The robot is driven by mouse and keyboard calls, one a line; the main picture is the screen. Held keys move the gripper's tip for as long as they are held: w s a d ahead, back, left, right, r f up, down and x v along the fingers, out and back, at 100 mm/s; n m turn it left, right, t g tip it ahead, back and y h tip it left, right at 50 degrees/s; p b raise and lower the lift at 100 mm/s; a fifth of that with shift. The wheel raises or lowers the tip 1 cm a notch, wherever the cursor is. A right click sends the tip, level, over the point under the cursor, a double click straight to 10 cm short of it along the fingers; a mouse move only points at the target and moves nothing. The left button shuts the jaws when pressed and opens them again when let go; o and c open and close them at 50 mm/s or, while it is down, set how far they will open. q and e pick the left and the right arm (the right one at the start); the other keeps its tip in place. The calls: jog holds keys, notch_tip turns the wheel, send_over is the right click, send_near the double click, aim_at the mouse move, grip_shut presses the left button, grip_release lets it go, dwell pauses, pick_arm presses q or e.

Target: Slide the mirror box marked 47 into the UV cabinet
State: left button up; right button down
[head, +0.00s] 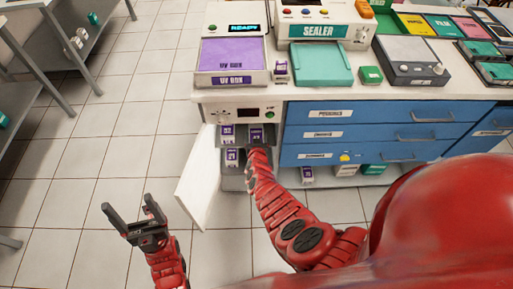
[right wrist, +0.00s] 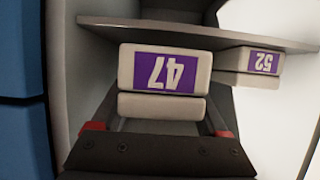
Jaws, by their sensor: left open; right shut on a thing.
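The mirror box marked 47 (right wrist: 165,70) is pale with a purple label and shows in the right wrist view, where its number looks inverted. My right gripper (right wrist: 160,122) is shut on it, one finger on each side. A purple-labelled box (head: 256,134) shows just beyond that arm. The box marked 52 (right wrist: 263,63) is beside box 47 in the wrist view. My left gripper (head: 132,215) is open and empty, over the floor left of the cabinet.
The white cabinet door (head: 203,178) stands open to the left. A shelf edge (right wrist: 200,33) runs close to both boxes in the wrist view. Another purple-labelled box (head: 232,157) is lower in the cabinet. Blue drawers (head: 365,133) stand right of my right arm.

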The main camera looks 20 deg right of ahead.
aim_at(256, 127)
jog(key=b+x, duration=0.5)
jog(key=shift+w+r, duration=0.1)
jog(key=shift+r, duration=0.2)
jog(key=shift+w+d+b, duration=0.15)
jog(key=shift+w+b, duration=0.4)
jog(key=shift+b, duration=0.25)
jog(key=shift+f, duration=0.2)
grip_release()
jog(key=p+v, duration=1.7)
jog(key=p, duration=0.2)
jog(key=shift+s, duration=0.15)
